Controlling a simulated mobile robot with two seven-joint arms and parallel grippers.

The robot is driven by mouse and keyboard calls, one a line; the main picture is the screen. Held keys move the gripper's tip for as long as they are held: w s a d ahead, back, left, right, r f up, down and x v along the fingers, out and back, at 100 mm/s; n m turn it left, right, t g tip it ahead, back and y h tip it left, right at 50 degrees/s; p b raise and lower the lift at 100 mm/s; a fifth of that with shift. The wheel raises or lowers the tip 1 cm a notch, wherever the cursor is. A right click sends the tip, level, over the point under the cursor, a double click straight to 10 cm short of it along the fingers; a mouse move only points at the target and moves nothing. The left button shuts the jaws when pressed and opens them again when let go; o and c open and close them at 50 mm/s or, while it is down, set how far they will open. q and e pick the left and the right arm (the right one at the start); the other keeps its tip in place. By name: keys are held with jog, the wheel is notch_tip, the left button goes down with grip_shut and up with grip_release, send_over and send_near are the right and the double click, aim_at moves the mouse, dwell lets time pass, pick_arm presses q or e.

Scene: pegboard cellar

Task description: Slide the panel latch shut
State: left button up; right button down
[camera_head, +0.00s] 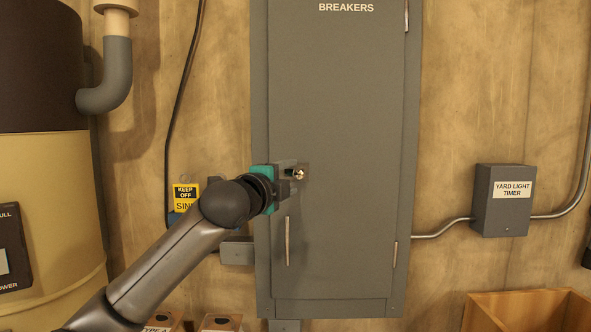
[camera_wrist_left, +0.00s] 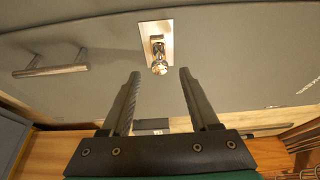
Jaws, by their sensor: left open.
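The grey breaker panel (camera_head: 335,110) is on the wall, and its door looks closed. The panel latch (camera_head: 299,174) is a small shiny knob on a plate near the door's left edge. My left gripper (camera_head: 292,178) is at the latch, in front of the door. In the left wrist view the latch (camera_wrist_left: 158,62) lies centred just beyond and between the fingertips of my open left gripper (camera_wrist_left: 160,72), with a gap on both sides. Nothing is held. Whether the latch is fully slid either way I cannot tell. My right gripper is not in view.
A vertical door handle (camera_head: 288,240) is below the latch; it also shows in the left wrist view (camera_wrist_left: 50,70). A yard light timer box (camera_head: 503,200) is at right, above a wooden crate (camera_head: 528,298). A tan tank (camera_head: 50,210) stands at left.

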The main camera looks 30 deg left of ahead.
aim_at(297, 175)
pick_arm(q)
jog(key=shift+w+a+p, duration=0.15)
jog(key=shift+w+p, duration=0.05)
jog(key=shift+w, duration=0.7)
jog(key=shift+w+a+p, duration=0.1)
jog(key=shift+w+p, duration=0.1)
jog(key=shift+w, duration=0.65)
jog(key=shift+c, duration=0.3)
grip_shut()
